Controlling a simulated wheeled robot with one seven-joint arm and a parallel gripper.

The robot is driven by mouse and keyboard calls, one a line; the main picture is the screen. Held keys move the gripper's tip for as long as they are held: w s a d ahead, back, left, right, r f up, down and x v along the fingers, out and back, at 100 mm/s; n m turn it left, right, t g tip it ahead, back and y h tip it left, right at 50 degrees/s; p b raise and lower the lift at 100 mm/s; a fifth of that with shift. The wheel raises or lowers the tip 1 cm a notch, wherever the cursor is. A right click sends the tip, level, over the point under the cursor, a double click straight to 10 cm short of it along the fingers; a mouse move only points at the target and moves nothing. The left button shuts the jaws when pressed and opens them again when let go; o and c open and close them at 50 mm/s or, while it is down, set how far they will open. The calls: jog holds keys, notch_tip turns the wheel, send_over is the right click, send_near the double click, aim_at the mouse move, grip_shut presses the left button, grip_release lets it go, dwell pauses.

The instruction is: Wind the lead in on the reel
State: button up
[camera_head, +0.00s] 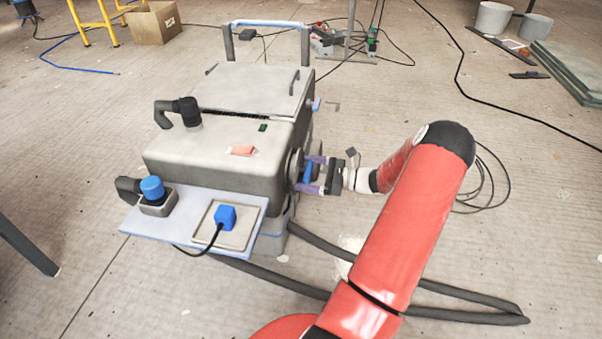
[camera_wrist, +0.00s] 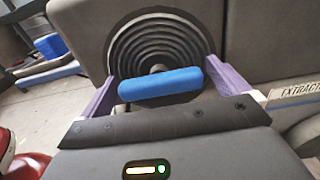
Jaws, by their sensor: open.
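The reel (camera_wrist: 158,45) is a dark ribbed round on the side of a grey boxy machine (camera_head: 215,165); in the head view it is mostly hidden at the machine's right side. A blue bar handle (camera_wrist: 160,84) crosses the reel's front. My gripper (camera_wrist: 161,73) is open, with its purple fingers on either side of the bar's ends. Whether they touch it I cannot tell. In the head view my gripper (camera_head: 306,174) is at the machine's right side. A black lead (camera_head: 211,240) runs from a blue plug (camera_head: 226,216) on the front shelf; its other end is hidden.
A thick grey hose (camera_head: 450,315) loops over the floor in front and to the right. Thin black cable (camera_head: 489,190) lies coiled behind my arm. A cardboard box (camera_head: 153,22), buckets (camera_head: 493,18) and stacked sheets (camera_head: 570,70) stand far off. Floor right of the machine is partly clear.

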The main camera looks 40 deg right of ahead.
jog(key=shift+x, duration=0.85)
jog(key=c, duration=1.1)
